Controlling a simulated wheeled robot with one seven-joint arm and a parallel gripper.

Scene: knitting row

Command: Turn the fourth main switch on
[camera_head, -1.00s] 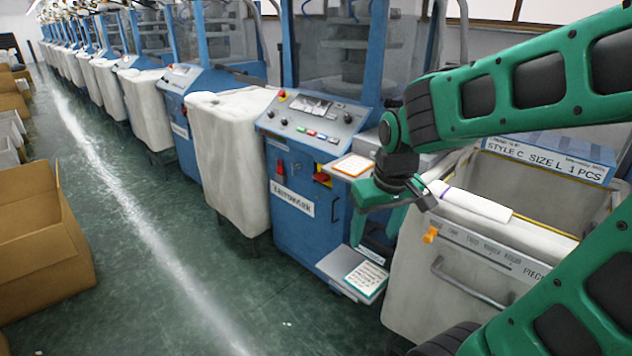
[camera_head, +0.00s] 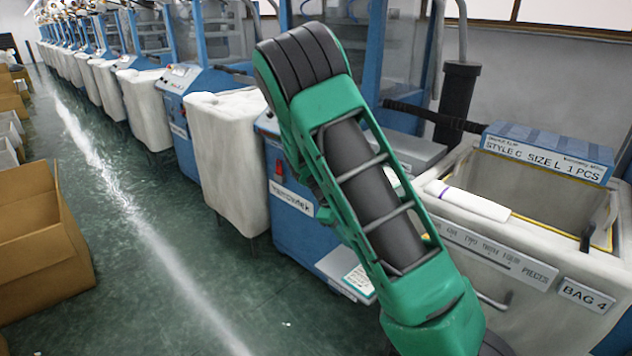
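The nearest knitting machine (camera_head: 290,228) has a blue cabinet with a white nameplate (camera_head: 291,197). A small red part (camera_head: 279,167) shows on its front above the plate. The red-and-yellow rotary switch seen on this front earlier is now hidden behind my green arm, as is most of the control panel. My gripper is out of sight, so I cannot see whether it touches anything. The bin beside the machine carries a "BAG 4" label (camera_head: 586,296).
The bin (camera_head: 530,245) at right has a rolled white item (camera_head: 468,201) on its rim and a blue box (camera_head: 550,150) at its back. A white cloth-covered bin (camera_head: 228,160) stands left of the machine. Cardboard boxes (camera_head: 40,235) line the left; the aisle (camera_head: 170,270) between is clear.

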